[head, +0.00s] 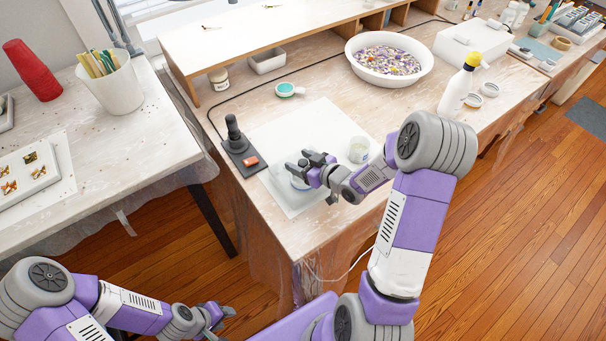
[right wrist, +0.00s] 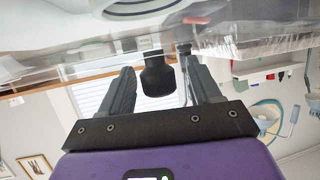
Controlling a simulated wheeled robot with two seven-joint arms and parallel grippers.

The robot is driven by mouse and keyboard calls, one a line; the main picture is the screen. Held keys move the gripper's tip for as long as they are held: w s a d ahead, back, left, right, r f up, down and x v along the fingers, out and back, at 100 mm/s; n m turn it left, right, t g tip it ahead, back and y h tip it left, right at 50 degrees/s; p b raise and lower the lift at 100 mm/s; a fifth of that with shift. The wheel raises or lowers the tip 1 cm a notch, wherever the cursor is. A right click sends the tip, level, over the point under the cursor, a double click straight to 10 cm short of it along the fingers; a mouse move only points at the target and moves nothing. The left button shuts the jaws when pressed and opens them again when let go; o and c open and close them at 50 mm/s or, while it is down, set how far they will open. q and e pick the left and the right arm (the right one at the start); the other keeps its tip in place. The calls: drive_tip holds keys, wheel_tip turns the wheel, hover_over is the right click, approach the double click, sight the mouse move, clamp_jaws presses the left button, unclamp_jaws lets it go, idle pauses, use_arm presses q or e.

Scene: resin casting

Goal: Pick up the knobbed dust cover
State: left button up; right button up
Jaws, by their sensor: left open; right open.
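My right gripper (head: 308,162) is open, low over the white sheet (head: 312,120) on the middle table. In the right wrist view, which is upside down, a dark rounded shape (right wrist: 157,77) shows between the open fingers (right wrist: 158,92). I cannot tell whether it is a knob or the black device behind. A pale round form (right wrist: 150,6) shows at the top edge. My left gripper (head: 218,316) is open and empty, low beside the table.
A black device (head: 235,137) with a red switch stands left of the sheet. Behind are a bowl of mixed bits (head: 351,72), a yellow-capped bottle (head: 457,92) and a raised shelf (head: 240,52).

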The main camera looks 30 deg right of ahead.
drive_tip(key=shift+w+a+f, duration=0.15)
drive_tip(key=shift+w, duration=0.3)
drive_tip(key=shift+c, duration=0.2)
drive_tip(key=c, duration=1)
